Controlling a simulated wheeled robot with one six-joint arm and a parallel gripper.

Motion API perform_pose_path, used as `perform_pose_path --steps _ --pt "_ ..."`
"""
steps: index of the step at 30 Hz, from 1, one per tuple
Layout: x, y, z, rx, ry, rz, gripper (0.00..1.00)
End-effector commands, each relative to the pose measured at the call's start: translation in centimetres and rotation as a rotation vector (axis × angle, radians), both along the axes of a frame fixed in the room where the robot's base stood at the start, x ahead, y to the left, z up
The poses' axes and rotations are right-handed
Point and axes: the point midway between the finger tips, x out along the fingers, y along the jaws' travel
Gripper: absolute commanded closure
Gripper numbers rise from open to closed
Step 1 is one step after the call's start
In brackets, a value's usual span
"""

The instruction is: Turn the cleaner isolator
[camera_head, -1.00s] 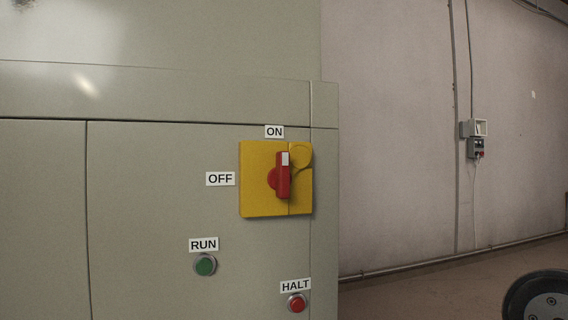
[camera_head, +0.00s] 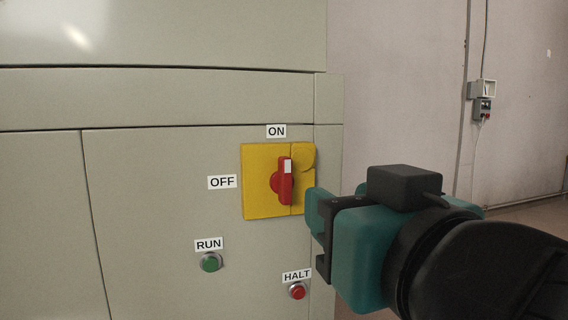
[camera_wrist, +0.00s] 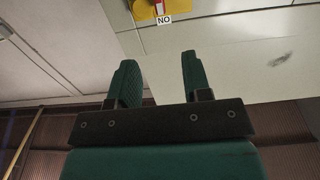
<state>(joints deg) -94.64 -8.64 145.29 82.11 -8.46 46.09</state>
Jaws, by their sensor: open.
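The cleaner isolator is a red rotary handle (camera_head: 285,181) on a yellow plate (camera_head: 256,196) on the cabinet front. The handle stands upright, its white-marked end toward the ON label (camera_head: 276,131). The OFF label (camera_head: 222,182) is left of the plate.
A green RUN button (camera_head: 211,262) and a red HALT button (camera_head: 297,291) sit below the isolator; HALT is close to my gripper in the picture. The cabinet (camera_head: 150,210) ends just right of the plate. A grey wall box (camera_head: 482,100) is far behind.

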Motion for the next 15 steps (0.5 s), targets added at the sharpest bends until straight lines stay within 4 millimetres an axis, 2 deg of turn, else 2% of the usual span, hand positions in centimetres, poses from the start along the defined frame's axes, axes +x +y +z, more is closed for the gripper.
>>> perform_pose_path --steps 8,15 --pt "3.4 0.8 0.4 -0.003 0.001 -0.011 0.55" --pt "8.0 2.0 0.5 -0.006 0.002 -0.011 0.55"
